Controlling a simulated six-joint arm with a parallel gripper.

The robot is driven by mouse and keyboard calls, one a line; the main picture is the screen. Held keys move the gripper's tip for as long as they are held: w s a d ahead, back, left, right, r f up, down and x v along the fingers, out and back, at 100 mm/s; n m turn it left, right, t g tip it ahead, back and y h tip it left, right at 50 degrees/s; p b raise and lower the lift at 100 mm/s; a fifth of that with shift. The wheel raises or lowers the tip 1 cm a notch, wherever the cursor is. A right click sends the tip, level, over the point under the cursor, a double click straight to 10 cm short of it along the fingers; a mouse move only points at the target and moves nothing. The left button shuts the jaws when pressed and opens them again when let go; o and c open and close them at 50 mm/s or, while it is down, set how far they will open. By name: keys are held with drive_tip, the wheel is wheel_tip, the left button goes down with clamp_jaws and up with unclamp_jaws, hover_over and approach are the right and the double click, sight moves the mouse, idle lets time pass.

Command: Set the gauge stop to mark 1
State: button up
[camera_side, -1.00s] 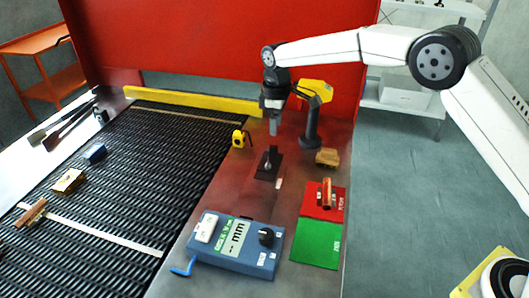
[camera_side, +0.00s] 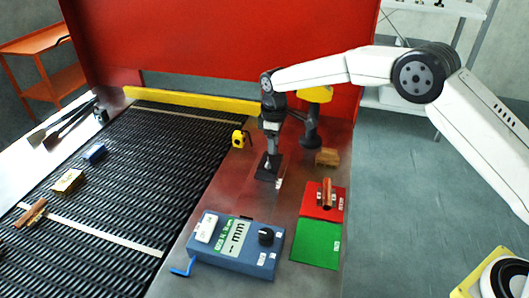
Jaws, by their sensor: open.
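A small black plate (camera_side: 261,173) with an upright part on it lies on the metal bench, right of the belt. It may be the gauge stop; its marks are too small to read. My gripper (camera_side: 271,153) points down right over this plate, with its fingertips at the upright part. The jaws are open, and I cannot tell whether they touch it. A blue gauge box (camera_side: 230,262) with a display reading "-- mm" and a black knob (camera_side: 266,236) stands nearer the camera.
A red mat (camera_side: 312,206) with a copper-coloured piece on it and a green mat (camera_side: 316,244) lie to the right. A brown block (camera_side: 327,157), a yellow tape measure (camera_side: 238,139) and a yellow-headed stand (camera_side: 311,130) are close by. Several pieces lie on the black mesh belt (camera_side: 130,185).

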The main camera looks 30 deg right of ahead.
drive_tip(key=shift+f, duration=0.85)
clamp_jaws()
idle(0.9)
